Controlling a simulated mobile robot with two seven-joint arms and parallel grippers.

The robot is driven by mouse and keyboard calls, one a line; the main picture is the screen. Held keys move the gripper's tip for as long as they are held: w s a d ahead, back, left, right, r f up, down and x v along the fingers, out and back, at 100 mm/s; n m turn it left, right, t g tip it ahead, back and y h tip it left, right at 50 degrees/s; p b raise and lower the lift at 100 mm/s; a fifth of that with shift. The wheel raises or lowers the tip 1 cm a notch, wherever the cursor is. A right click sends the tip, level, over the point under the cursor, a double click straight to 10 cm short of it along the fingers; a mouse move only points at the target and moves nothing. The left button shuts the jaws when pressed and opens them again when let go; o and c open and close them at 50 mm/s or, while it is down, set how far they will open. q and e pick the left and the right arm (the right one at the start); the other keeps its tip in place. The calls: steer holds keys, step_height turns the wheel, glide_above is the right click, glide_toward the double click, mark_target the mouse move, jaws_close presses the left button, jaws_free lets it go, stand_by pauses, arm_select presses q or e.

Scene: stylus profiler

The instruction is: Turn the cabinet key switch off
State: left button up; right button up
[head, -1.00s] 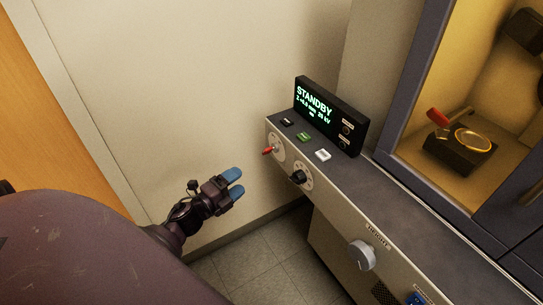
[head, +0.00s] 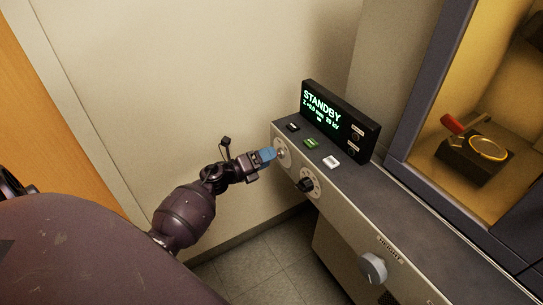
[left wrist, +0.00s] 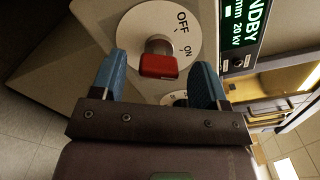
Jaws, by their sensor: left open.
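The cabinet key switch is a red key (left wrist: 158,65) in a round white dial (left wrist: 145,28) marked OFF and ON, seen close in the left wrist view. The dial's edge also shows in the head view (head: 280,147) at the left end of the cabinet front panel. My left gripper (head: 267,155) is open at the dial, with its blue fingers on either side of the key. Gaps show between the key and both fingers in the left wrist view. In the head view the gripper hides the key. My right gripper is out of view.
A black knob (head: 306,184) on a second dial sits right beside the key switch. A silver knob (head: 373,267) is further along the panel. A display (head: 338,117) reads STANDBY above black, green (head: 311,143) and white buttons. Wall stands behind; floor is clear below.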

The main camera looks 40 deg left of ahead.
arm_select(q)
steer(key=shift+x, duration=1)
steer(key=shift+c, duration=0.5)
